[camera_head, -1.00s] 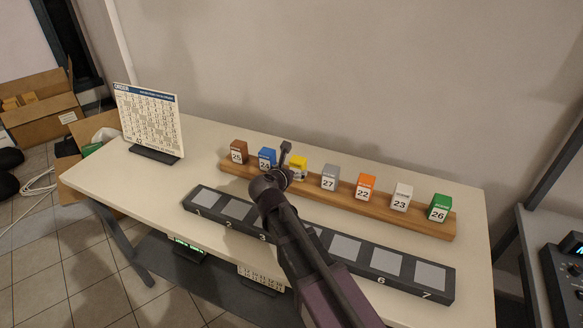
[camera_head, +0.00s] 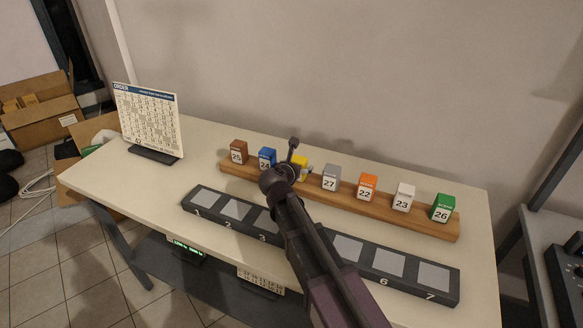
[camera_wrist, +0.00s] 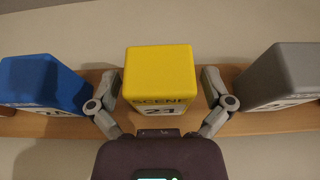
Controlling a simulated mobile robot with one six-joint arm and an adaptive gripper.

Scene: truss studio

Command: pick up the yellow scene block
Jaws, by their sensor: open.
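The yellow scene block (camera_wrist: 160,72) stands upright on the wooden rail. In the wrist view its label reads SCENE with a number that looks like 21, partly cut off at the bottom. My gripper (camera_wrist: 165,88) is open, with one finger at the block's left side and the other at its right; I cannot tell whether they touch it. In the head view my gripper (camera_head: 294,150) is over the rail and hides most of the yellow block (camera_head: 302,163).
The blue block (camera_head: 267,157) and grey block (camera_head: 331,177) flank the yellow one on the wooden rail (camera_head: 420,222). Brown, orange, white and green blocks stand farther along. A dark tray (camera_head: 320,240) with numbered pads lies in front. An order board (camera_head: 150,120) stands at the left.

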